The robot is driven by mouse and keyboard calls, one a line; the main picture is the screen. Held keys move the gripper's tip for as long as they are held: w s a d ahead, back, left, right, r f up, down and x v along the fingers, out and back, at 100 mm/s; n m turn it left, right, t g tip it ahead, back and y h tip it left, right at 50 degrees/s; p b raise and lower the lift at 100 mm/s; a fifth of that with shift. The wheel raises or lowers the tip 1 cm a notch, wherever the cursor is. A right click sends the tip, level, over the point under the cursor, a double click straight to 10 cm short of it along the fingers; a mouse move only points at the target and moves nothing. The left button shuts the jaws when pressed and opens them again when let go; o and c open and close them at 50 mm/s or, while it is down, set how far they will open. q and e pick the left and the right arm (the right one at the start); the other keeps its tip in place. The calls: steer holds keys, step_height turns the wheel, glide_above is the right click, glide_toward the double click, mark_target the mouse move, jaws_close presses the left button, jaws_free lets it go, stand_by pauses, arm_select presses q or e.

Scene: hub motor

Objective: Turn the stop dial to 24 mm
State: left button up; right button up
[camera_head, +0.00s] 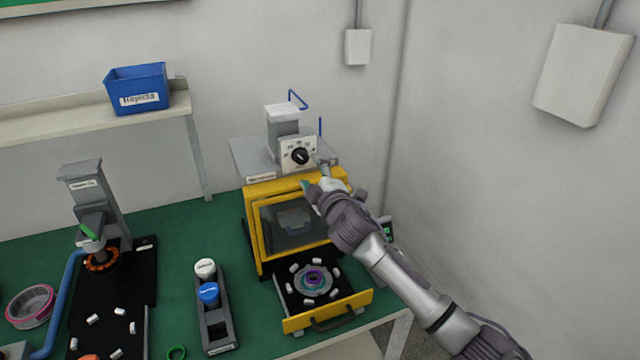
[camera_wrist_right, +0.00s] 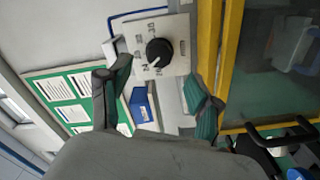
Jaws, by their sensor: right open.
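The stop dial (camera_head: 300,156) is a round black knob on a white scale plate (camera_head: 291,146), on the front of the grey unit on top of the yellow machine. In the right wrist view the dial (camera_wrist_right: 159,52) has a white pointer mark, and the plate's numbers are too small to read surely. My right gripper (camera_head: 314,172) is just in front of and to the right of the dial. In the right wrist view my right gripper (camera_wrist_right: 158,98) is open and empty, its fingers apart, with the dial beyond them. My left gripper is out of view.
The yellow machine (camera_head: 252,225) has a window and a pulled-out drawer (camera_head: 328,319) holding a ring and several white pieces. A wall is close on the right.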

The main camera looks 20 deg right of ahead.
steer(key=s, duration=0.5)
steer(key=shift+s+d, duration=0.1)
steer(key=shift+s, duration=0.1)
